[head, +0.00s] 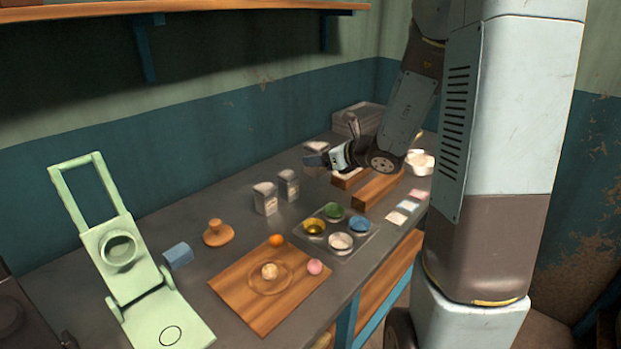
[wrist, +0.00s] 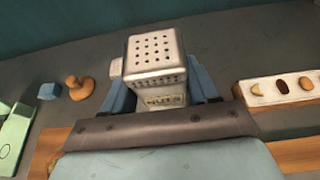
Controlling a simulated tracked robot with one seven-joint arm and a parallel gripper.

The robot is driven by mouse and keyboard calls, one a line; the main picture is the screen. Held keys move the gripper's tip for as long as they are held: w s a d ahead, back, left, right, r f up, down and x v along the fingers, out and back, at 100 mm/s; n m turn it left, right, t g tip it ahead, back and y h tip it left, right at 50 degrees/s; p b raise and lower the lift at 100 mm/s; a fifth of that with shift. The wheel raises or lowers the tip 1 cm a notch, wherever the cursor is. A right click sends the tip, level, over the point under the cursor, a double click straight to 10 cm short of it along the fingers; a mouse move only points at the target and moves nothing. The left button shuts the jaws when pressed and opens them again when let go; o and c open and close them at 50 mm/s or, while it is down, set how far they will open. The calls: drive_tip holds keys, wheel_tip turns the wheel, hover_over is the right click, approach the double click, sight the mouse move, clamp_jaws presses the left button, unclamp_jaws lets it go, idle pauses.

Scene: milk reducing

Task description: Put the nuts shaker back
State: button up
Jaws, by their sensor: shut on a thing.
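The nuts shaker (wrist: 157,62) is a pale metal box with a holed top and a NUTS label, seen close up in the wrist view. My gripper (wrist: 160,95) has its blue fingers shut on it, one on each side. In the head view my gripper (head: 318,160) reaches in from the right at the back of the table, and the nuts shaker (head: 316,148) shows partly behind its fingers. Two similar shakers, one at the left (head: 265,199) and one at the right (head: 289,185), stand in front. Whether the held shaker touches the table is unclear.
Wooden blocks (head: 380,190) lie right of my gripper; one bears a white strip with nut pictures (wrist: 285,87). A tray of small bowls (head: 336,246), a wooden board (head: 238,292), a wooden press (head: 217,233) and a green device (head: 150,290) stand toward the front and left.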

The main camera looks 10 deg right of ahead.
drive_tip(key=w+f, duration=0.3)
drive_tip(key=w, duration=0.1)
drive_tip(key=w+f, duration=0.3)
drive_tip(key=w, duration=0.2)
drive_tip(key=w+d+f, duration=0.1)
drive_tip(key=w+f, duration=0.2)
drive_tip(key=w, duration=0.1)
drive_tip(key=shift+w+d+f, duration=0.1)
drive_tip(key=shift+w, duration=0.15)
drive_tip(key=shift+w+f, duration=0.25)
drive_tip(key=shift+f, duration=1.6)
drive_tip(key=o, duration=1.1)
drive_tip(key=shift+f, duration=0.1)
drive_tip(key=shift+o, duration=0.2)
